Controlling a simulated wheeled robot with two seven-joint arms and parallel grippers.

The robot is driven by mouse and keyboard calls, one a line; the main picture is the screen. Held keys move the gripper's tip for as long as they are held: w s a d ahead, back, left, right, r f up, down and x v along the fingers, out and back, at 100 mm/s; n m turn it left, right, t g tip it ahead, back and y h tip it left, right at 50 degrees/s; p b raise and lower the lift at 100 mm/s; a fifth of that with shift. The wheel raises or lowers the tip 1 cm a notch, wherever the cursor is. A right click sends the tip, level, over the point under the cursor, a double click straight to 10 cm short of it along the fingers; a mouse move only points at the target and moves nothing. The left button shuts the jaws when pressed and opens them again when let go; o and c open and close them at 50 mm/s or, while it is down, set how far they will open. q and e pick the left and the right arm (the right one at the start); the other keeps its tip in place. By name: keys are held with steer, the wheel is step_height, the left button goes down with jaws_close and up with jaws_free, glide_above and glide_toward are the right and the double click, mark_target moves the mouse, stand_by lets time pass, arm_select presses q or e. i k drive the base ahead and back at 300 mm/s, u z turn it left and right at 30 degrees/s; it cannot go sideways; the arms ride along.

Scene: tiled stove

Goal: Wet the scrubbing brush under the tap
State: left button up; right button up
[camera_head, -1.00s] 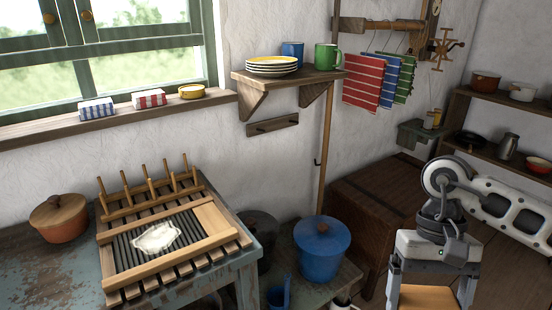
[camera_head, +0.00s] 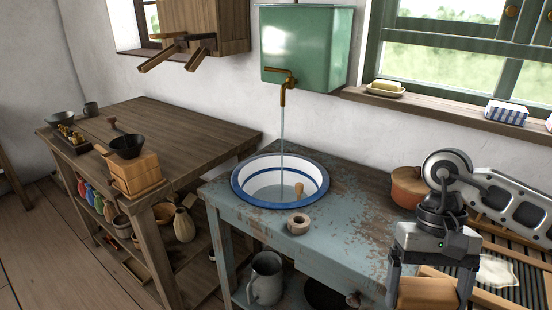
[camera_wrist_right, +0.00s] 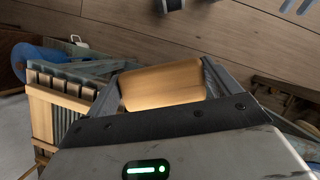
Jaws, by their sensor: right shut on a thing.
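The brass tap (camera_head: 284,83) comes out of a green water tank (camera_head: 308,45) on the wall. A thin stream of water runs from it into a white basin with a blue rim (camera_head: 237,184). My right gripper (camera_head: 430,291) is shut on a light wooden block, which appears to be the scrubbing brush (camera_head: 427,294). The brush also shows between the fingers in the right wrist view (camera_wrist_right: 163,85); no bristles are visible. The gripper is at the lower right, clear of the basin and the stream. My left gripper is not in view.
An orange lidded pot (camera_head: 408,187) stands between basin and my right arm. A wooden table (camera_head: 180,135) is at left.

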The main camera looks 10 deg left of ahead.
mark_target(267, 69)
steer(key=u, duration=0.55)
steer(key=i, duration=1)
